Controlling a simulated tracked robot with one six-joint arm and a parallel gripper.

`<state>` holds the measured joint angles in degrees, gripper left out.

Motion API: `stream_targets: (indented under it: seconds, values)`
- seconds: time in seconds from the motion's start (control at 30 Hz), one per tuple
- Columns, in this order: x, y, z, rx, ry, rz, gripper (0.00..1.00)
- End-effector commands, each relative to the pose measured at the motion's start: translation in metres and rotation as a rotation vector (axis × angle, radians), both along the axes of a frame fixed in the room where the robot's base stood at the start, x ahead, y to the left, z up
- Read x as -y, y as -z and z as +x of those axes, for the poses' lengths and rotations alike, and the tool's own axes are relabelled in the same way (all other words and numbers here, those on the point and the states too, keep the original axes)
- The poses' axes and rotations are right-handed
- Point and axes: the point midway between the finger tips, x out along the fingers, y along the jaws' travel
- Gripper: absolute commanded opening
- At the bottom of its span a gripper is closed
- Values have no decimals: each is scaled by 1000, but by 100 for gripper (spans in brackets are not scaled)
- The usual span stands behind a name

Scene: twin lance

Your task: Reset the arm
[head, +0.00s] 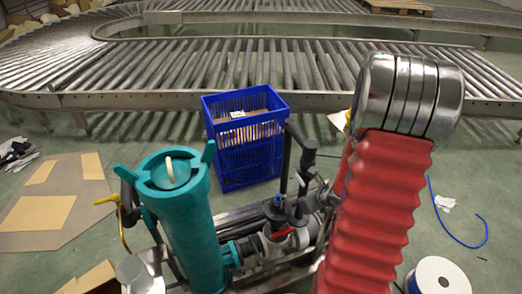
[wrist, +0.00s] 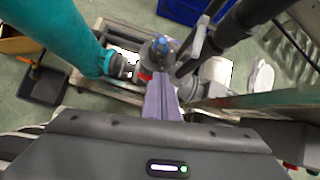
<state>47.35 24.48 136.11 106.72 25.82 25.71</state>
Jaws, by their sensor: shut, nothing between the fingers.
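My gripper (wrist: 160,84) shows in the wrist view as two purple-grey fingers pressed together, with nothing between them. They point up the picture, towards a grey fitting with a blue top (wrist: 160,46). I cannot tell whether they touch it. A dark housing with a small light fills the bottom of this view. In the head view I cannot clearly pick out my gripper among the dark parts at the centre.
In the head view a teal cylinder (head: 183,220) and a red ribbed column (head: 377,205) stand close on either side. A blue crate (head: 245,145) stands behind, before a roller conveyor (head: 250,65). A white spool (head: 440,277) lies right. Flat cardboard (head: 50,205) lies left.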

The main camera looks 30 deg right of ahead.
Motion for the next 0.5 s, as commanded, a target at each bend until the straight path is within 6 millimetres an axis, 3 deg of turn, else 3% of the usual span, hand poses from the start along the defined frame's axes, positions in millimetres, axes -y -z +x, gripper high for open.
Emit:
stream_targets:
  seconds: [0.27,0.5]
  values:
    - [-2,-1,2,8,-32,-14,0]
    - [-34,-2,-2,15,-310,-71,0]
